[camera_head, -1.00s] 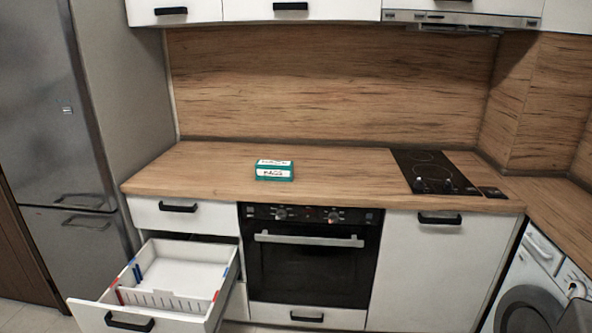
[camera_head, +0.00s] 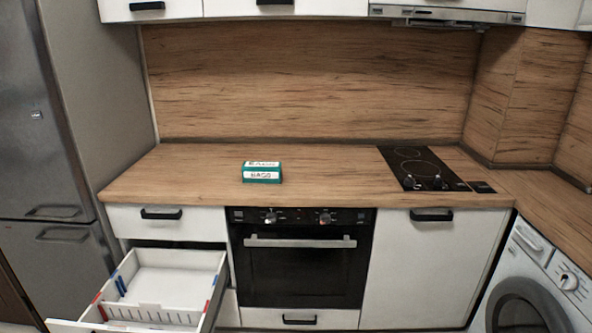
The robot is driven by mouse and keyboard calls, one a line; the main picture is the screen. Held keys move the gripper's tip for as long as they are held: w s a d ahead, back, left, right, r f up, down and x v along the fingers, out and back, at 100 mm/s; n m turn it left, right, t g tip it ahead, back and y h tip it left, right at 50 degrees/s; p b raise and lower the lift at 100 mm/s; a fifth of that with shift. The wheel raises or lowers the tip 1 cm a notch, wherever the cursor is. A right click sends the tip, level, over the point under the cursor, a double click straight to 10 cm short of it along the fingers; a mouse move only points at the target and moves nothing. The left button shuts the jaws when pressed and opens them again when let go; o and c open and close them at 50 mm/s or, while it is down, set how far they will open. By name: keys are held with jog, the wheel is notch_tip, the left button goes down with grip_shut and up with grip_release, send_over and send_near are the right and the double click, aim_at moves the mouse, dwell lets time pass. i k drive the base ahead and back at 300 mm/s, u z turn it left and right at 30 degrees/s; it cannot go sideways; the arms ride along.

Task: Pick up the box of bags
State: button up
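The box of bags (camera_head: 262,173) is a small teal box with white labels reading "BAGS" on its top and front. It lies on the wooden counter (camera_head: 330,180), left of the middle, above the oven's left part. Nothing touches it from above. My gripper is not in view.
An open drawer (camera_head: 165,287) with a white divider juts out at the lower left. A black hob (camera_head: 422,168) is set in the counter at the right. The oven (camera_head: 298,262) is shut. A washing machine (camera_head: 528,290) stands lower right. The counter around the box is clear.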

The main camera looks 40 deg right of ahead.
aim_at(253, 172)
jog(key=z, duration=0.75)
jog(key=k, duration=1)
jog(key=u, duration=0.05)
jog(key=i, duration=0.85)
jog(key=z, duration=0.05)
